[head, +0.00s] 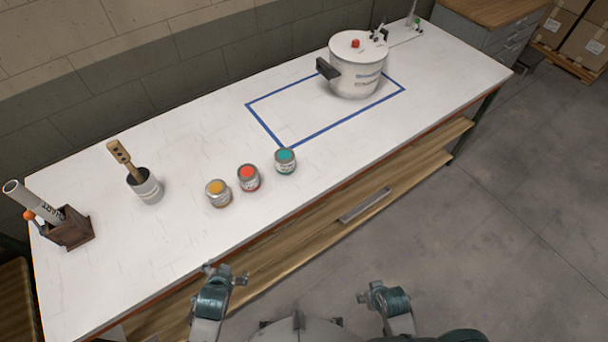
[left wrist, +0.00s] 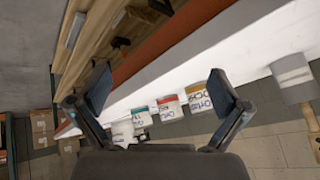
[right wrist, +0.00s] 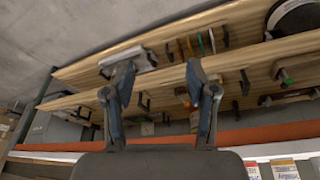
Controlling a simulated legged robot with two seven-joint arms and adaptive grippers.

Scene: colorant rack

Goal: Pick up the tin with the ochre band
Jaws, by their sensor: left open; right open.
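The tin with the ochre band (head: 218,193) stands upright on the white bench, leftmost of three tins in a row, with an ochre top. It also shows in the left wrist view (left wrist: 199,104), near the right finger in the picture. The red tin (head: 248,178) is beside it, then the teal tin (head: 285,161). My left gripper (head: 225,273) is open and empty, off the bench's front edge and apart from the tins. My right gripper (head: 382,291) is open and empty, farther right, in front of the bench.
Wooden shelves (head: 300,222) lie under the bench. The bench top in front of the tins is clear.

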